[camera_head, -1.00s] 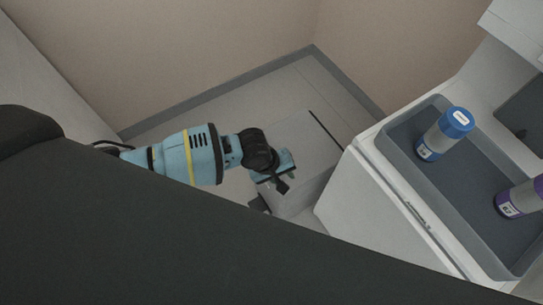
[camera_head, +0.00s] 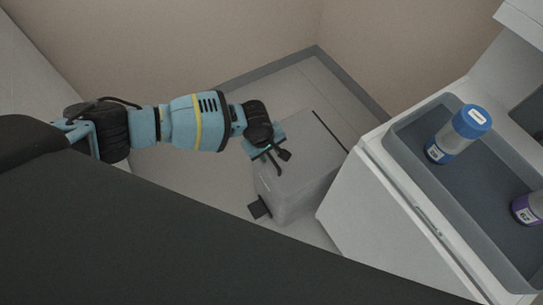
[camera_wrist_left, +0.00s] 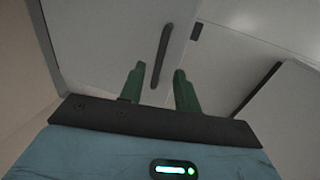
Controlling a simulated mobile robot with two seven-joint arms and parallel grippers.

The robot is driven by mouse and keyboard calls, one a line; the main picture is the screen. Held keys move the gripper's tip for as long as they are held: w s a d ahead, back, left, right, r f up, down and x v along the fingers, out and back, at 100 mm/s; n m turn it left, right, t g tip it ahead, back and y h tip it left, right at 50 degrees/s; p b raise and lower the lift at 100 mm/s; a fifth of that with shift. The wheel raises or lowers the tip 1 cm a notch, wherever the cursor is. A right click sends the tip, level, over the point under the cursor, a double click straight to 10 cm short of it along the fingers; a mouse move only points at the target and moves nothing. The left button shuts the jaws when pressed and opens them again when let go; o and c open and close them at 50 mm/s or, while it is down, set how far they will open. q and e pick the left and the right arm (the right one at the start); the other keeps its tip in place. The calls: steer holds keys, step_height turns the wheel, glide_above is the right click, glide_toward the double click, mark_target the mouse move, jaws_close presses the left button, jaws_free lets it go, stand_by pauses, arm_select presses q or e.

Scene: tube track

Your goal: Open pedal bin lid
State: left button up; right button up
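The pedal bin (camera_head: 293,192) is a light grey box on the floor in the head view. A dark strip (camera_head: 329,131) runs along the far right of its top, and a black pedal (camera_head: 260,207) sticks out low at its near left. The lid looks shut. My left gripper (camera_head: 281,161) is over the bin's near left top edge, its fingers apart and empty; I cannot tell if it touches. In the left wrist view the green fingers (camera_wrist_left: 160,86) stand apart with a dark bar (camera_wrist_left: 162,55) beyond them. My right gripper is not in view.
A white cabinet (camera_head: 375,215) stands right of the bin, with a grey tray (camera_head: 455,215) on top. The tray holds a blue-capped tube (camera_head: 457,134) and a purple-labelled tube (camera_head: 527,209). Walls close off the back. Floor left of the bin is clear.

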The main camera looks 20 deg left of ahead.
mark_target(272, 160)
arm_select(q)
steer(key=shift+w+d+f+b, duration=0.15)
steer(key=shift+f+b, duration=0.1)
steer(key=shift+f, duration=0.6)
steer(key=shift+w+d+f+b, duration=0.1)
steer(key=shift+f+b, duration=0.15)
steer(key=shift+f, duration=0.6)
jaws_close()
